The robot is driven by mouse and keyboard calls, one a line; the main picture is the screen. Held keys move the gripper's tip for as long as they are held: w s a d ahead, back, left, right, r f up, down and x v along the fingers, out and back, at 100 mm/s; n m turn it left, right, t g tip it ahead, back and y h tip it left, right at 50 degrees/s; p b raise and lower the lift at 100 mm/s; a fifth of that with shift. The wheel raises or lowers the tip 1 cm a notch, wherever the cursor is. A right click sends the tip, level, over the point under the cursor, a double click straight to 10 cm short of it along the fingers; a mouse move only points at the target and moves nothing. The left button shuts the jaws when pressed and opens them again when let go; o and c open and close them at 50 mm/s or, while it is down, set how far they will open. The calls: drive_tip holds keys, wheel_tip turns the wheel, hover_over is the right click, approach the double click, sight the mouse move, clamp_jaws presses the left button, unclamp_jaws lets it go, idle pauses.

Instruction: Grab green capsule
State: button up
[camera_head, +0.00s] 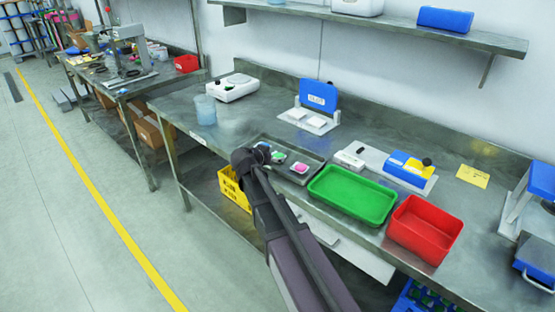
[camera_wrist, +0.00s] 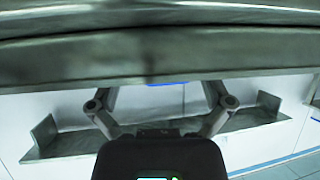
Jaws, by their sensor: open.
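A small green piece (camera_head: 278,157), which looks like the green capsule, lies in the dark grey tray (camera_head: 318,160) on the bench, close to the right of my gripper (camera_head: 262,152). It is small, so its exact shape is hard to tell. My dark arm reaches in from the front and ends at the left end of the tray. In the wrist view my gripper (camera_wrist: 160,92) is open with its fingers spread, and nothing shows between them. The green piece does not show in the wrist view.
A pink piece (camera_head: 299,168) lies in the tray too. A green bin (camera_head: 353,194) and red bin (camera_head: 425,229) stand to the right. A blue-lidded device (camera_head: 318,98), white scale (camera_head: 233,87) and beaker (camera_head: 205,109) stand behind. A yellow crate (camera_head: 233,187) is below the bench.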

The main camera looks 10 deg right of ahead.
sight(276, 155)
drive_tip(key=shift+b+x, duration=0.5)
drive_tip(key=shift+x, duration=1.05)
drive_tip(key=c, duration=0.8)
